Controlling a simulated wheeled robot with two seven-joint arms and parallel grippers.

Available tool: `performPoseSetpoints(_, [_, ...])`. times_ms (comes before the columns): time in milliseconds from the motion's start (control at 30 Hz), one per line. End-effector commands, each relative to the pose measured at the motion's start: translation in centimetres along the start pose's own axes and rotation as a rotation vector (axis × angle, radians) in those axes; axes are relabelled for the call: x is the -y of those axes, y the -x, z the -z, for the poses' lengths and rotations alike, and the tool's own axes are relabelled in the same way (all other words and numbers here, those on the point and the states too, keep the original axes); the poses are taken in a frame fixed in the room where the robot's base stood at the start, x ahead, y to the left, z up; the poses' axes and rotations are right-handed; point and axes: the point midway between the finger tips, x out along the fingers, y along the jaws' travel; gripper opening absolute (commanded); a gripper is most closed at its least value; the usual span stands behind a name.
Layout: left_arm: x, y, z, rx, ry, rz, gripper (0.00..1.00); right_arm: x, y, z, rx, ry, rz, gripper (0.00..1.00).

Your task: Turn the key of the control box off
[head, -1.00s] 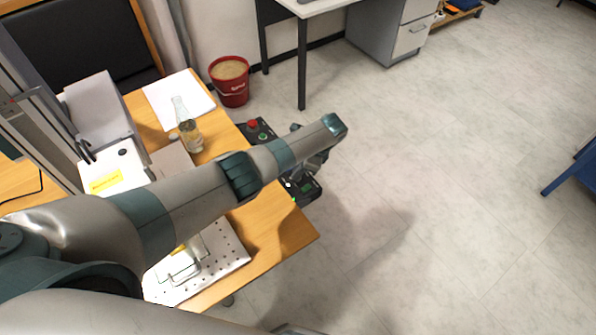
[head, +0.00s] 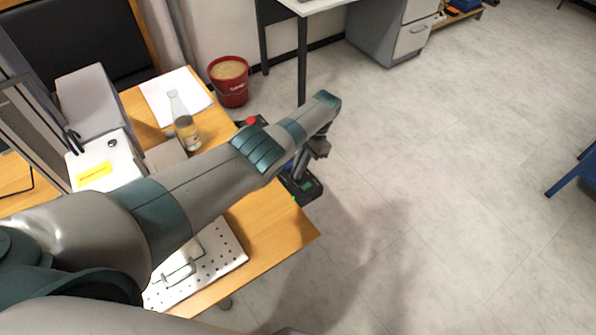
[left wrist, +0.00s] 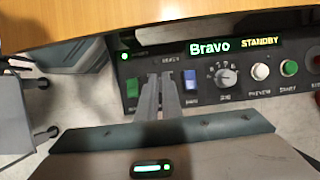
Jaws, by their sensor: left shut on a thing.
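The control box (left wrist: 215,80) is a dark panel with a green switch, a blue rocker switch, a rotary knob, push buttons and a lit "Bravo STANDBY" display. In the head view it shows in part at the table's right edge (head: 308,190), under my left arm. My left gripper (left wrist: 161,85) points at the panel between the green and blue switches, its two fingers close together. It is shut on the key, which the fingertips almost wholly hide, so its angle cannot be told. In the head view the gripper (head: 296,170) is mostly hidden by the wrist. My right gripper is out of view.
The wooden table (head: 262,232) carries a perforated metal plate (head: 232,252), a bottle (head: 187,135) and papers (head: 175,98). Another dark box with a red button (head: 250,121) lies behind my arm. A red bucket (head: 230,92) stands beyond.

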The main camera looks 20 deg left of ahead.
Motion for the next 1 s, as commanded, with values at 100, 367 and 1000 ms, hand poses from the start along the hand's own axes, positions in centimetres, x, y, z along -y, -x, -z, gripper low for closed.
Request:
performPoseSetpoints(100, [0.0,-0.1,0.1,-0.001,0.102,-0.044,0.0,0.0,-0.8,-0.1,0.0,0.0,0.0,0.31])
performPoseSetpoints(367, [0.0,0.0,0.1,-0.001,0.33,-0.14,0.0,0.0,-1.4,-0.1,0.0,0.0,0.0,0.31])
performPoseSetpoints(1000, [0.2,0.1,0.0,-0.002,0.716,-0.297,0.0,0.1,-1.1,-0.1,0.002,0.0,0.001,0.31])
